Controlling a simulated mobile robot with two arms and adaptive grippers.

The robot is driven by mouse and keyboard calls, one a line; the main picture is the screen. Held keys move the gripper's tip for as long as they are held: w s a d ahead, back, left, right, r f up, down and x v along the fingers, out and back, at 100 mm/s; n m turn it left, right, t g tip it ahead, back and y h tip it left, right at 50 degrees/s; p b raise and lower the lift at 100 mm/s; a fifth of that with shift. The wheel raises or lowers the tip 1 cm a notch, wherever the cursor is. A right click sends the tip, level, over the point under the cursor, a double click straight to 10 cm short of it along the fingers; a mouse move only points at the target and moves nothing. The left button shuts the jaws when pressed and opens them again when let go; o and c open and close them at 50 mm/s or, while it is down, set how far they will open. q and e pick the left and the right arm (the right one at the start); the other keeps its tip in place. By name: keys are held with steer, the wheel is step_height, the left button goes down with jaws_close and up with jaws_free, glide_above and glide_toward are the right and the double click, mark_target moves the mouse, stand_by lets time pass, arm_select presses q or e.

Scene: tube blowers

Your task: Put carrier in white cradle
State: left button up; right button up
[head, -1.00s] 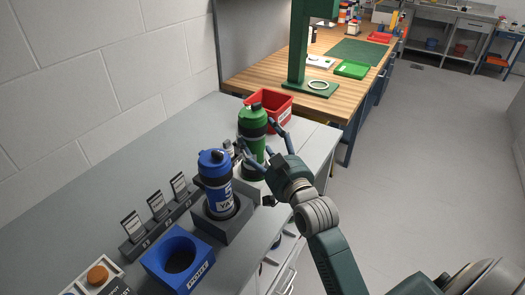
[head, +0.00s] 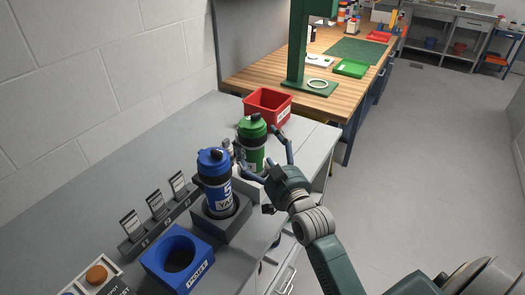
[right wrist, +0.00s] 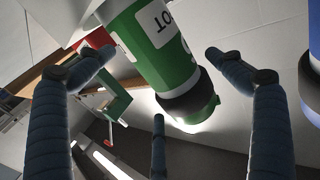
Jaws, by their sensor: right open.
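The blue carrier (head: 214,178) stands in a dark grey square holder (head: 235,225). My left gripper is out of view.
A red bin (head: 268,104) stands just behind the green carrier. An empty blue holder (head: 176,258) and a rack of upright cards (head: 157,205) are nearer on the counter. The wall bounds the left; open floor (head: 430,170) lies at the right.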

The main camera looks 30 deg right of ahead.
steer(key=shift+r, duration=0.2)
steer(key=s+b, duration=0.2)
steer(key=s, duration=1)
steer(key=shift+a+f, duration=0.15)
steer(key=shift+a, duration=0.3)
steer(key=shift+f, duration=0.1)
